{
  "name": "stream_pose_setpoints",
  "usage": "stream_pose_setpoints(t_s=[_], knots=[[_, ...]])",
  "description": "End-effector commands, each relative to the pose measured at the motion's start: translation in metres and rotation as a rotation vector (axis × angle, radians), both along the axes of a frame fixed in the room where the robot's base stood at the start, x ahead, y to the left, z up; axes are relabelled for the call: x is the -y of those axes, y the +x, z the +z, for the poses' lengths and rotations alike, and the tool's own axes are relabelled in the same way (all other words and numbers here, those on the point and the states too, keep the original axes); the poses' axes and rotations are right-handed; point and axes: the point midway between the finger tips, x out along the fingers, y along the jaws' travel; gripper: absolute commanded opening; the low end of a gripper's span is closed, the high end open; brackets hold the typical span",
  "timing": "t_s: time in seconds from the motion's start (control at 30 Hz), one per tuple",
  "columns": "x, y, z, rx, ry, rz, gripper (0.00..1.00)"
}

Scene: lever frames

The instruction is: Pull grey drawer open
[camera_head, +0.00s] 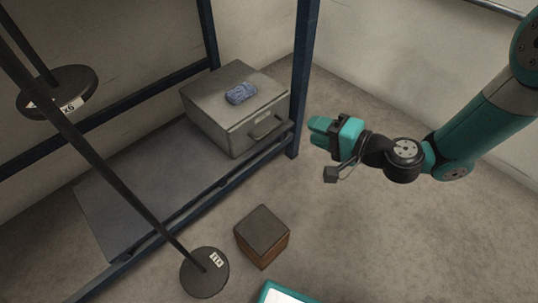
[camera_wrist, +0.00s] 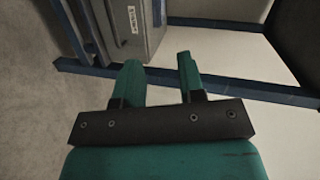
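The grey drawer unit (camera_head: 215,110) sits on a low shelf, with a dark handle (camera_head: 268,127) and a small label on its front. Its front looks closed. In the wrist view the drawer front (camera_wrist: 125,45) shows at the upper left, beyond the fingers, with a white label and what looks like the handle at its left. My gripper (camera_head: 316,132) is to the right of the handle, apart from it, with a blue post edge between them in the picture. In the wrist view my gripper (camera_wrist: 160,70) has its two teal fingers spread with nothing between them.
A blue patterned item (camera_head: 240,93) lies on top of the drawer unit. A blue rack post (camera_head: 304,75) stands beside it. A brown box (camera_head: 262,237) is on the floor in front. Dark poles with round discs (camera_head: 205,272) stand at the left.

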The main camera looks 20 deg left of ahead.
Motion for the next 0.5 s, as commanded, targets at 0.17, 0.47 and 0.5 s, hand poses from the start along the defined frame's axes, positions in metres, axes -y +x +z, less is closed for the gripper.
stream_pose_setpoints(t_s=[0.17, 0.47, 0.5], knots=[[0.003, 0.005, -0.091, -0.078, 0.047, -0.115, 0.36], [-0.010, 0.013, -0.114, -0.101, 0.062, -0.155, 0.36], [-0.016, 0.015, -0.115, -0.100, 0.062, -0.154, 0.36]])
